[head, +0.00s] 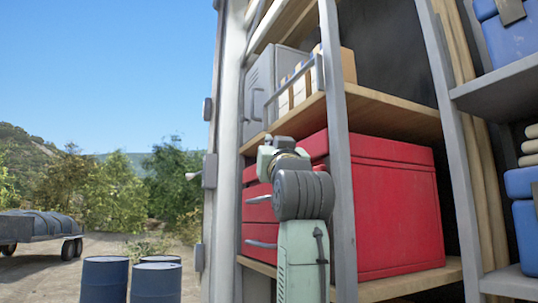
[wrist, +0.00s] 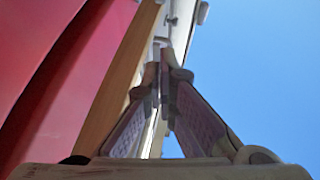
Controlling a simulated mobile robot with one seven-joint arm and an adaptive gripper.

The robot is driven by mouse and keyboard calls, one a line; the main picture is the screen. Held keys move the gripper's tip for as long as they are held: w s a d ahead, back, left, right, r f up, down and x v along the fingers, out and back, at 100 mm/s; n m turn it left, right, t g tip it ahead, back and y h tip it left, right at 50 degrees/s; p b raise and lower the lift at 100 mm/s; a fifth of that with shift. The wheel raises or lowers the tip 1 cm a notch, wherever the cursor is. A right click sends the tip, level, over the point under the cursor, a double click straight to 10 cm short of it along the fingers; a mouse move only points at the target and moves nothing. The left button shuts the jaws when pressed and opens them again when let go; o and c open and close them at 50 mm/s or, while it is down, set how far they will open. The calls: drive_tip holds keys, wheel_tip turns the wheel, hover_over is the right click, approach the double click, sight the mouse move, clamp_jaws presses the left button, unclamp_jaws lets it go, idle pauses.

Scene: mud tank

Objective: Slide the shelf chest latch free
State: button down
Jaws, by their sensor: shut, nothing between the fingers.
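The red chest (head: 395,205) sits on a wooden shelf, with grey handles on its left-facing drawer fronts. A red surface, likely the chest, fills the left of the wrist view (wrist: 85,75). I cannot make out a latch on the chest in either view; part of its front is hidden by my arm. My gripper (wrist: 163,52) is shut and empty, its fingertips together beside the wooden board and pale post. In the head view my arm stands in front of the drawers, and its fingers are not clear there.
A grey metal cabinet (head: 268,85) and pale boxes (head: 300,88) stand on the shelf above. A grey upright (head: 338,150) rises close beside my arm. Blue cases (head: 512,30) are at right. Blue barrels (head: 105,280) stand outside at lower left. Open sky lies right of my fingers.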

drive_tip(key=shift+r+b+v, duration=0.2)
drive_tip(key=shift+b+v, duration=0.5)
drive_tip(key=shift+v, duration=1.5)
drive_tip(key=shift+s, duration=0.15)
